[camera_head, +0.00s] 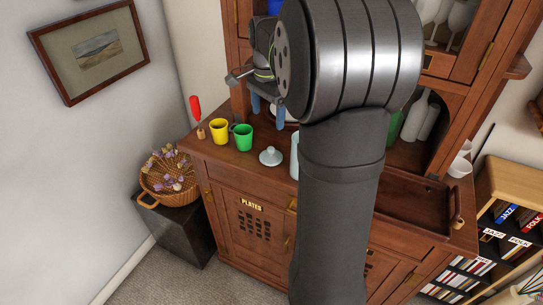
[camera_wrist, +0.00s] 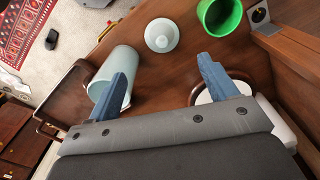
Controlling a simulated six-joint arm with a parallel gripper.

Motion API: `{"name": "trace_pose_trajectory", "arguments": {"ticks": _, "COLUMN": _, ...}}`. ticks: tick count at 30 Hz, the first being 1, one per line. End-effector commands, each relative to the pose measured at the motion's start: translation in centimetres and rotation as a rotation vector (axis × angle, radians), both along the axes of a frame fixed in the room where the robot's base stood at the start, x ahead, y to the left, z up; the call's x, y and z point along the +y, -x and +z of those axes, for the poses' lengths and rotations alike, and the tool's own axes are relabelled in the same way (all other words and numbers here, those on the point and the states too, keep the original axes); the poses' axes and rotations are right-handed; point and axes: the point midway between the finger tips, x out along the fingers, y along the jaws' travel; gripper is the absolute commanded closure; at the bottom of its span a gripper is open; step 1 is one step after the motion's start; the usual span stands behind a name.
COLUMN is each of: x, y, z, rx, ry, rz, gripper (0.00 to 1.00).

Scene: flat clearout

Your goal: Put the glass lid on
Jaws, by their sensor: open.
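The glass lid (camera_head: 270,156), pale with a small knob, lies on the wooden cabinet top. In the wrist view the lid (camera_wrist: 161,36) is beyond my fingertips, apart from them. A pale glass jar (camera_head: 294,156) stands right of the lid, mostly hidden behind my arm in the head view. In the wrist view the jar (camera_wrist: 122,62) is partly covered by my left finger; I cannot tell whether they touch. My gripper (camera_head: 267,110) is open above the cabinet top; its blue fingers (camera_wrist: 161,70) are spread with nothing held.
A green cup (camera_head: 243,138) and a yellow cup (camera_head: 219,131) stand left of the lid, near a red-handled tool (camera_head: 195,109). A round white item (camera_wrist: 209,97) is partly behind my right finger. A wicker basket (camera_head: 168,180) stands left. Bare wood surrounds the lid.

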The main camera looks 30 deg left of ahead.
Motion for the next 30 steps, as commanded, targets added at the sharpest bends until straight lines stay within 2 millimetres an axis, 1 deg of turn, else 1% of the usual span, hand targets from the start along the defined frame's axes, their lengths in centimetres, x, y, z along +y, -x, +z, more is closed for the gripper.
{"name": "trace_pose_trajectory", "arguments": {"ticks": 1, "x": -0.1, "y": 0.0, "z": -1.2, "rx": 0.005, "ry": 0.003, "rz": 0.000, "gripper": 0.22}}
{"name": "trace_pose_trajectory", "arguments": {"ticks": 3, "x": -0.1, "y": 0.0, "z": -2.9, "rx": 0.005, "ry": 0.003, "rz": 0.000, "gripper": 0.22}}
{"name": "trace_pose_trajectory", "arguments": {"ticks": 9, "x": -0.1, "y": -0.1, "z": -7.1, "rx": 0.003, "ry": 0.002, "rz": 0.000, "gripper": 0.22}}
{"name": "trace_pose_trajectory", "arguments": {"ticks": 12, "x": -0.2, "y": -0.1, "z": -8.8, "rx": 0.003, "ry": 0.002, "rz": 0.000, "gripper": 0.22}}
{"name": "trace_pose_trajectory", "arguments": {"ticks": 15, "x": -0.1, "y": -0.1, "z": -9.8, "rx": 0.001, "ry": 0.000, "rz": 0.000, "gripper": 0.22}}
{"name": "trace_pose_trajectory", "arguments": {"ticks": 20, "x": -0.2, "y": -0.3, "z": -10.7, "rx": 0.000, "ry": 0.000, "rz": -0.001, "gripper": 0.22}}
{"name": "trace_pose_trajectory", "arguments": {"ticks": 26, "x": -0.5, "y": -1.3, "z": -13.5, "rx": 0.003, "ry": 0.002, "rz": -0.002, "gripper": 0.22}}
{"name": "trace_pose_trajectory", "arguments": {"ticks": 30, "x": -0.5, "y": -1.2, "z": -15.1, "rx": 0.001, "ry": -0.001, "rz": 0.000, "gripper": 0.22}}
